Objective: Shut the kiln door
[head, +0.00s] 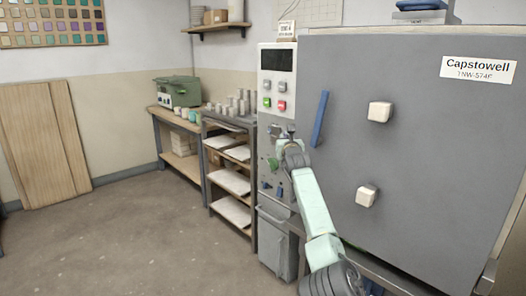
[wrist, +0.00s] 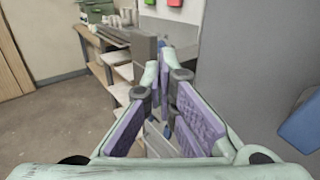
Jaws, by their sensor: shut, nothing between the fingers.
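The kiln door (head: 420,135) is a big grey panel with a name label and two pale knobs, filling the right of the head view. Its blue bar handle (head: 319,118) stands near its left edge. I cannot tell whether a gap remains behind that edge. My gripper (head: 284,148) is shut and empty, left of the handle and in front of the control panel (head: 277,88). In the wrist view, my gripper (wrist: 158,68) has its purple-padded fingers converging at the tips. The grey door (wrist: 250,65) is to the right there, with the blue handle (wrist: 304,125) at the edge.
A shelf rack (head: 230,185) with pale boards and several pots stands left of the kiln. A grey bin (head: 276,245) stands below the control panel. A wooden bench (head: 175,130) holds a green machine (head: 178,92). The floor (head: 120,235) at left is clear.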

